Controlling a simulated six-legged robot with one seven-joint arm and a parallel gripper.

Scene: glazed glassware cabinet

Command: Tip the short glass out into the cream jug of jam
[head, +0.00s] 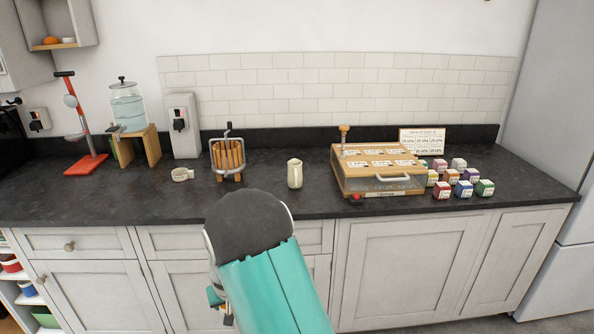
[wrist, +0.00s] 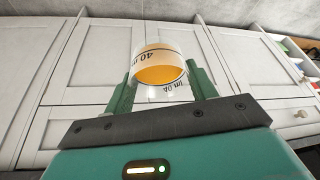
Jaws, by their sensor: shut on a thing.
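The short glass (wrist: 158,88) is clear with dark "40 ml" lettering and orange contents. In the wrist view my gripper (wrist: 162,80) is shut on it, one green finger on each side, and cabinet doors show behind it. In the head view my arm hides most of the gripper and I cannot make out the glass. The cream jug (head: 295,174) stands upright on the dark worktop, beyond my arm and apart from it. Its contents cannot be seen from here.
A wooden press (head: 228,158) and a small white ring-shaped item (head: 182,174) stand left of the jug. A wooden case (head: 379,171) with a handle is on its right, with several coloured small boxes (head: 463,189) beyond. The worktop (head: 260,199) in front of the jug is clear.

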